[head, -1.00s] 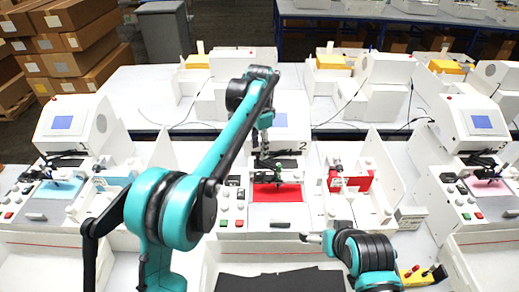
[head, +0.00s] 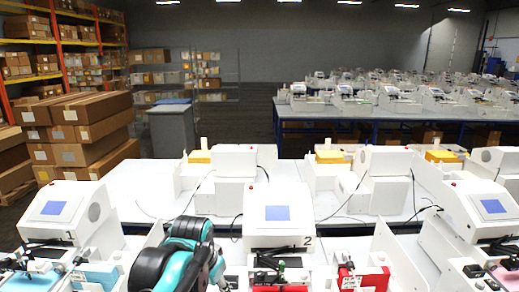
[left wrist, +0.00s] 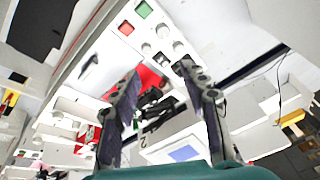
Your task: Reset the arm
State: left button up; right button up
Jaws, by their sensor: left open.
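My left arm (head: 180,262), teal and black, rises from the bottom edge of the head view, left of the white pen plotter marked 2 (head: 279,228). Its gripper is hard to make out there. In the left wrist view my left gripper (left wrist: 160,72) has its two dark fingers spread apart, with nothing between them held. Behind them show a red sheet, the plotter's black pen mechanism and its blue screen (left wrist: 184,153). My right arm and gripper are outside both views.
More white plotters stand at the left (head: 62,212) and right (head: 484,214). White side panels separate the stations. Behind is another white table (head: 140,189) with machines and yellow boxes. Stacked cartons (head: 75,135) and a grey bin (head: 175,132) are at the back left.

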pick_arm(q)
jog(key=s+a+f+n+t+b, duration=0.1)
jog(key=s+a+f+n+b, duration=0.1)
jog(key=s+f, duration=0.5)
jog(key=s+a+f+n+t+b, duration=0.2)
jog(key=s+a+f+n+b, duration=0.1)
jog(key=s+f, duration=0.5)
jog(key=shift+a+n+y+b, duration=0.3)
jog(key=shift+a+n, duration=0.2)
jog(key=shift+a, duration=0.2)
